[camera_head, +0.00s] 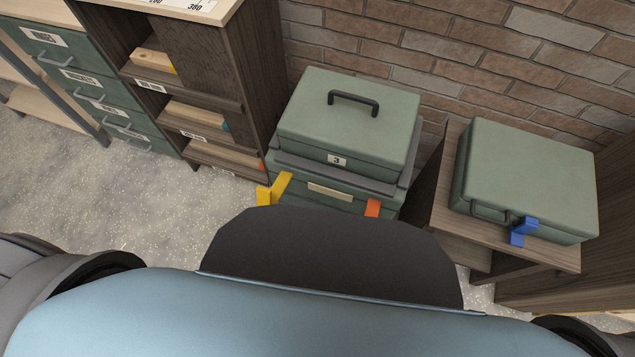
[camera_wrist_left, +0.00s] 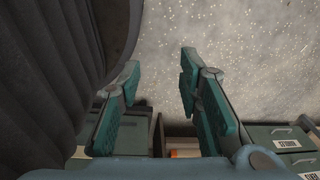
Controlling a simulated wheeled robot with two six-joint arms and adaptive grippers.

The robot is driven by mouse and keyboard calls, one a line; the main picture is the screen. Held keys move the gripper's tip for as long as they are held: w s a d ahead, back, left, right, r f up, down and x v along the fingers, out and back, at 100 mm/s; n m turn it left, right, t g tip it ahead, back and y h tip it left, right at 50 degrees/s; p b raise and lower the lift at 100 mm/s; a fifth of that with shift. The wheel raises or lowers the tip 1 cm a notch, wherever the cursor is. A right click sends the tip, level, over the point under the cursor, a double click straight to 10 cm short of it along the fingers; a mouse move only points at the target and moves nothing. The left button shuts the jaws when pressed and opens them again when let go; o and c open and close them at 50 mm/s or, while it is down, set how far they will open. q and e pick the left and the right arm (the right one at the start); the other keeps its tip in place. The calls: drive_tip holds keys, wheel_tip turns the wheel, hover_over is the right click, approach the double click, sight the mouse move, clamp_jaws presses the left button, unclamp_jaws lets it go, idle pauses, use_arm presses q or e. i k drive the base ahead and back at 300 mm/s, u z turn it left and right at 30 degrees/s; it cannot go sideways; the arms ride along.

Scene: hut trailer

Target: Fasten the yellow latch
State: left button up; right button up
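The yellow latch (camera_head: 273,189) is on the front left of the lower part of the green case marked 3 (camera_head: 340,118) in the head view. It is L-shaped and sticks outward from the case front. An orange latch (camera_head: 372,208) lies flatter against the same front, farther right. My left gripper (camera_wrist_left: 160,68) shows only in the left wrist view, its two teal-padded fingers apart with nothing between them, over the speckled floor. The latch is not in that view. My right gripper is in neither view.
A second green case (camera_head: 530,178) with a blue latch (camera_head: 522,231) rests on a wooden stand at right. A dark wooden shelf (camera_head: 262,85) and green drawers (camera_head: 60,60) stand left. A brick wall (camera_head: 450,50) is behind. Speckled floor (camera_head: 160,215) is clear at left.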

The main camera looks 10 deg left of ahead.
sight(265, 196)
drive_tip(key=u, duration=1.65)
drive_tip(key=k, duration=1.1)
drive_tip(key=z, duration=0.65)
drive_tip(key=i, duration=0.5)
drive_tip(key=z, duration=0.05)
